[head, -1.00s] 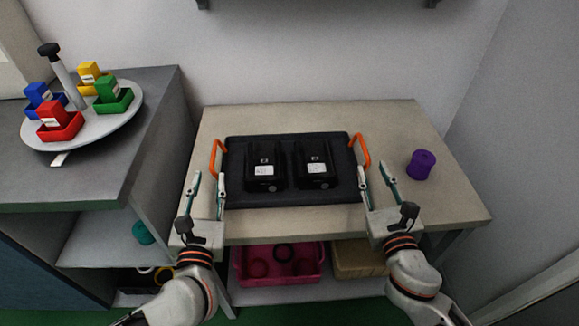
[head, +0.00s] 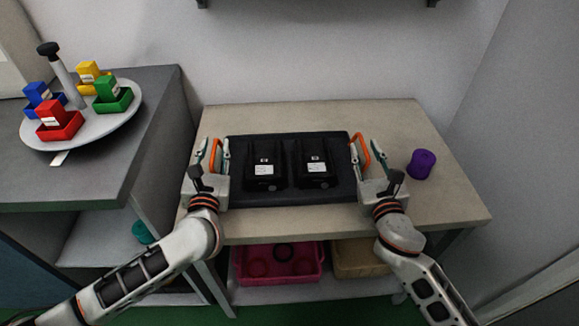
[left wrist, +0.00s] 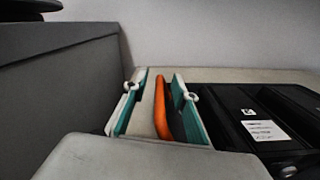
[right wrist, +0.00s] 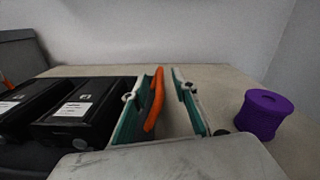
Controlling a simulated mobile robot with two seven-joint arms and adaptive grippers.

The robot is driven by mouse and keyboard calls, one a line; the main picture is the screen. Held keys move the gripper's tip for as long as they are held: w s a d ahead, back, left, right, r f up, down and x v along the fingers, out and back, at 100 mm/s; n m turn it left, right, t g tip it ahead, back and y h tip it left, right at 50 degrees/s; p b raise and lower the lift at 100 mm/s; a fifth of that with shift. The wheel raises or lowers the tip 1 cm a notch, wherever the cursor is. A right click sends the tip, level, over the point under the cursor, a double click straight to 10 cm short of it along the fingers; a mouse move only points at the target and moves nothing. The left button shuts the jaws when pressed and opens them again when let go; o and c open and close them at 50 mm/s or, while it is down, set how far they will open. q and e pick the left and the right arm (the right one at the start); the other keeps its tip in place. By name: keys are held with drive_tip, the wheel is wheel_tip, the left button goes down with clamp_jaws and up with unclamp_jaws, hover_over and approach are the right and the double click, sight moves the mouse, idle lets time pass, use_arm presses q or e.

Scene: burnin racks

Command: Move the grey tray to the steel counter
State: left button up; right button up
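The dark grey tray (head: 300,197) lies on the beige table, with two black blocks with white labels in it. It has an orange handle at each end. My left gripper (head: 214,150) is open around the left handle, which stands between its fingers in the left wrist view (left wrist: 162,105). My right gripper (head: 368,150) is open around the right handle, which shows in the right wrist view (right wrist: 155,100) close to the left finger. A grey counter (head: 150,110), perhaps the steel one, stands at the left.
A round stand (head: 85,125) with small coloured bins fills the back of the grey counter; its front part is clear. A purple spool (head: 421,163) stands on the table right of my right gripper. A pink bin (head: 280,276) sits on the shelf below. A wall is behind.

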use_arm(q)
clamp_jaws()
use_arm(e)
clamp_jaws()
